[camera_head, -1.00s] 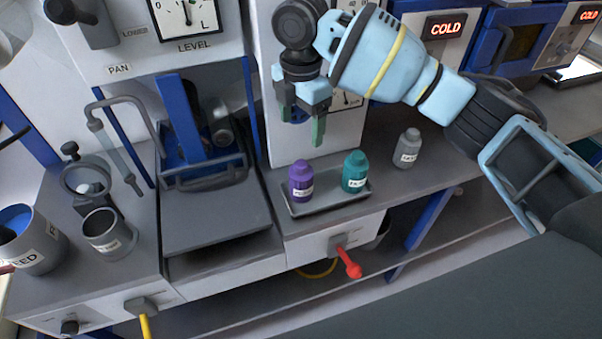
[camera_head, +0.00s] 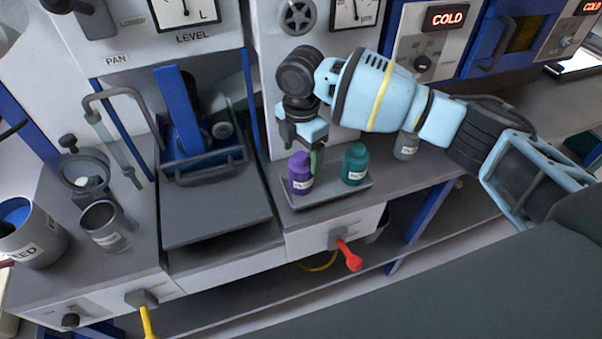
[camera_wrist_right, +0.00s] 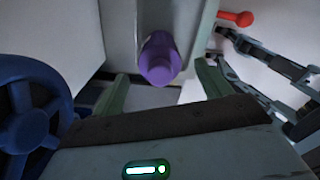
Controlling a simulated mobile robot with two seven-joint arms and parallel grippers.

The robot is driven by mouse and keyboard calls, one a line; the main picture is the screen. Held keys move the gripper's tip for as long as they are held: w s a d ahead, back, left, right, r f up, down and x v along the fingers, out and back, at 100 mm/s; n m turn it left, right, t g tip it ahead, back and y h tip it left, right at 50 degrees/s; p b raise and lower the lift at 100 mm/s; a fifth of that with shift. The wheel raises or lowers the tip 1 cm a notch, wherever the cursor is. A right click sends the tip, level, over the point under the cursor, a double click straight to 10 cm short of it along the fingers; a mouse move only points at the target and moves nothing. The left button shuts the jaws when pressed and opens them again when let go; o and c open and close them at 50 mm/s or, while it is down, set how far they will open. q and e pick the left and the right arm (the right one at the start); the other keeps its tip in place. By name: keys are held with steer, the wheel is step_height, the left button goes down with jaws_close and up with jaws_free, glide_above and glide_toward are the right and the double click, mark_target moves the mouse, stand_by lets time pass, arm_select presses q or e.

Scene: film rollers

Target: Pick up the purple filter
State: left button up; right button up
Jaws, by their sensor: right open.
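The purple filter (camera_head: 300,173) is a small purple bottle with a white label. It stands upright on the left part of a small grey tray (camera_head: 328,193). My right gripper (camera_head: 303,158) is open and points down just behind and above the purple filter in the head view. In the right wrist view the purple filter (camera_wrist_right: 159,59) shows between the two green fingers (camera_wrist_right: 160,92), a little beyond their tips. I cannot tell whether a finger touches it. My left gripper is not in view.
A teal bottle (camera_head: 355,164) stands on the same tray, close to the right of the purple one. A grey bottle (camera_head: 406,146) stands behind my right arm. A red-handled valve (camera_head: 347,254) sticks out below the tray. The panel behind limits room.

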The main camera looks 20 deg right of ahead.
mark_target(301, 165)
steer(key=shift+f, duration=2.5)
steer(key=c, duration=1)
steer(key=shift+r, duration=0.15)
